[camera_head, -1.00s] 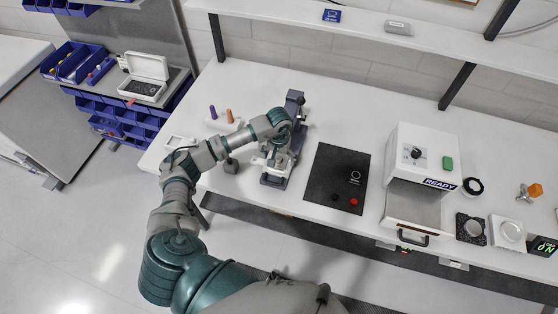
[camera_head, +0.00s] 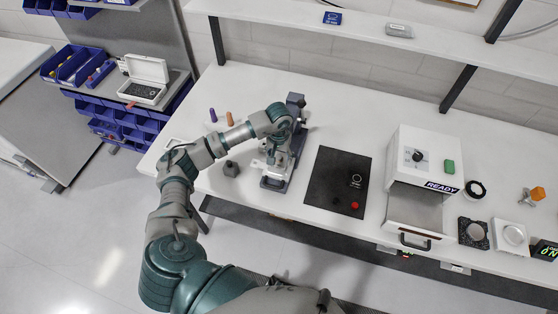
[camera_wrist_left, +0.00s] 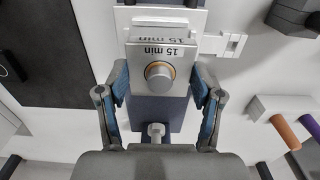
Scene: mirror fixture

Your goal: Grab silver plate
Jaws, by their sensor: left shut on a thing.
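The silver plate (camera_wrist_left: 160,70) shows in the left wrist view, marked "15 min", with a round knob on its face. It sits at a dark grey upright fixture (camera_head: 295,101) on the white bench. My left gripper (camera_wrist_left: 160,85) has one finger on each side of the plate and is shut on it. In the head view my left gripper (camera_head: 277,150) is down at the fixture, and my wrist partly hides the plate there. My right gripper is in neither view.
A black mat (camera_head: 330,170) lies right of the fixture, with a white READY machine (camera_head: 425,155) beyond. A small dark grey object (camera_head: 231,169) and purple (camera_head: 212,114) and orange (camera_head: 229,118) pegs stand to the left. A shelf (camera_head: 350,18) runs behind.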

